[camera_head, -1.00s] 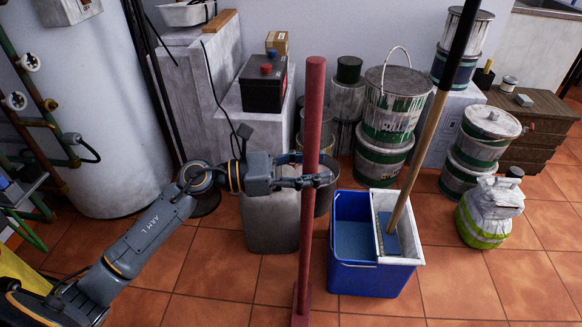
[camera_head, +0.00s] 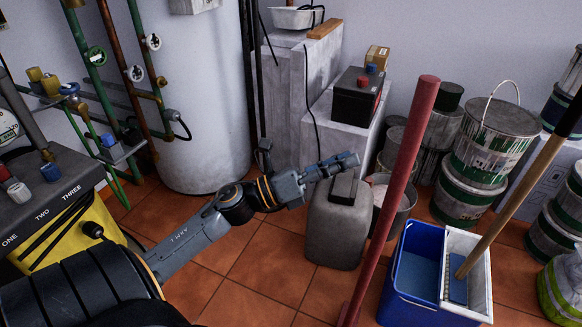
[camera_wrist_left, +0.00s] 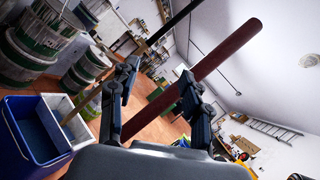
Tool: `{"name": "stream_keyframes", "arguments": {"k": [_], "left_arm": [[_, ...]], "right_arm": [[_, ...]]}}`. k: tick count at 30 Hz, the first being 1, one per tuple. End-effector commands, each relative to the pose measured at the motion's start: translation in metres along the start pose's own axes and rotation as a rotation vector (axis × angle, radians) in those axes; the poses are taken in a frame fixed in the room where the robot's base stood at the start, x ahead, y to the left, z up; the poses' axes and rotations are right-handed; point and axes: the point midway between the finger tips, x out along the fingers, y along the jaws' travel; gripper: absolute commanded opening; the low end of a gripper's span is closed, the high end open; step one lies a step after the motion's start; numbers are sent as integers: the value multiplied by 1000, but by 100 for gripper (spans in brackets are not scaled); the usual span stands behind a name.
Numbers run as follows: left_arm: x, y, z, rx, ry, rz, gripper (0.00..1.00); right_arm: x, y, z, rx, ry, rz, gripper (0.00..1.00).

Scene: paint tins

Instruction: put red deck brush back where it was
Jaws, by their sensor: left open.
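The red deck brush (camera_head: 402,165) stands on the tiled floor with its long red handle up, left of the blue mop bucket. Its foot is mostly cut off at the lower edge of the head view. My left gripper (camera_head: 350,163) is open and empty. It is to the left of the handle with a gap between, above the grey canister. In the left wrist view, the red handle (camera_wrist_left: 228,47) crosses diagonally beyond the open fingers of the left gripper (camera_wrist_left: 159,70). My right gripper is not in view.
The blue bucket (camera_head: 408,298) with a white wringer (camera_head: 480,270) and a wooden-handled mop (camera_head: 515,200) stands to the right. A grey canister (camera_head: 335,235) is below my gripper. Paint tins (camera_head: 490,145) stand behind. Floor (camera_head: 255,265) is clear left of the canister.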

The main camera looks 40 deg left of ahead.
Motion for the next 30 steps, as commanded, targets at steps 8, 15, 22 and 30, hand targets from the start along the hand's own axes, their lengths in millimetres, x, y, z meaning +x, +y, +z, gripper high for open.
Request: {"name": "stream_keyframes", "arguments": {"k": [8,15,22,30], "left_arm": [[-53,75,-30,-880,-510,483,48],[-142,91,-153,-1564,-893,1008,48],[-209,29,-259,-1926,-1136,1515,48],[-231,-7,-289,-1996,-1208,1724,48]], "right_arm": [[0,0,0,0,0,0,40],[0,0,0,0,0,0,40],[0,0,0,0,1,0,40],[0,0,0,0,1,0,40]]}}
